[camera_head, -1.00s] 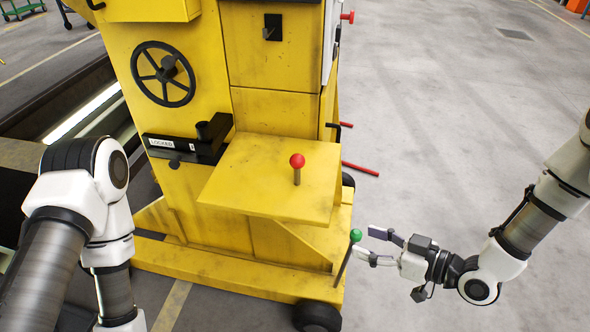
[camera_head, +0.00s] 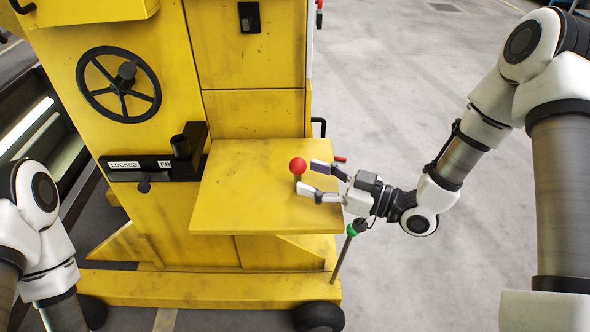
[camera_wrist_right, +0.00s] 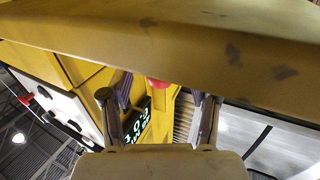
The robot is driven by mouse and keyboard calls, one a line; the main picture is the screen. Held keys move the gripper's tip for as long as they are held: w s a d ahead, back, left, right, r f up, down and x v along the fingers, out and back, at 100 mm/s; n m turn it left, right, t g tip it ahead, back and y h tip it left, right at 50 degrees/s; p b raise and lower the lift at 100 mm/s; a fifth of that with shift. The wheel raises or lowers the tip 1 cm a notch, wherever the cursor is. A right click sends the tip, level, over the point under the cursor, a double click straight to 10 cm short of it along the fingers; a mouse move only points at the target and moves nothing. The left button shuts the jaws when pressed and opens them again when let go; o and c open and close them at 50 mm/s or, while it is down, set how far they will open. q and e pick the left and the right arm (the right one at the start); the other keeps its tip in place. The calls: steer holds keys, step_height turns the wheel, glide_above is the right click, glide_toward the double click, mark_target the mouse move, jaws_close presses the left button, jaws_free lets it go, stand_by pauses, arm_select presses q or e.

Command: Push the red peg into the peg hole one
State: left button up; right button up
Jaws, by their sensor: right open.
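The red peg (camera_head: 298,167), a red ball on a short stem, stands upright on the yellow shelf (camera_head: 240,205) of the machine. My right gripper (camera_head: 312,179) is open above the shelf's right part, its fingertips just right of the peg. In the right wrist view, the red ball (camera_wrist_right: 158,84) shows between the two spread fingers (camera_wrist_right: 163,98), partly cut off by the yellow plate edge above it. I cannot tell whether a finger touches the peg. No peg hole can be made out. My left arm is at the lower left; its gripper is outside the view.
A green-knobbed lever (camera_head: 350,232) stands just below my right gripper. A black bracket (camera_head: 150,167) labelled LOCKED and a black handwheel (camera_head: 119,84) are on the machine's left. A wheel (camera_head: 319,318) is at its lower right. The grey floor at right is free.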

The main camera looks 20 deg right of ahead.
mark_target(298, 173)
steer(key=x, duration=0.4)
steer(key=shift+d, duration=0.1)
jaws_close()
steer(key=shift+s, duration=0.1)
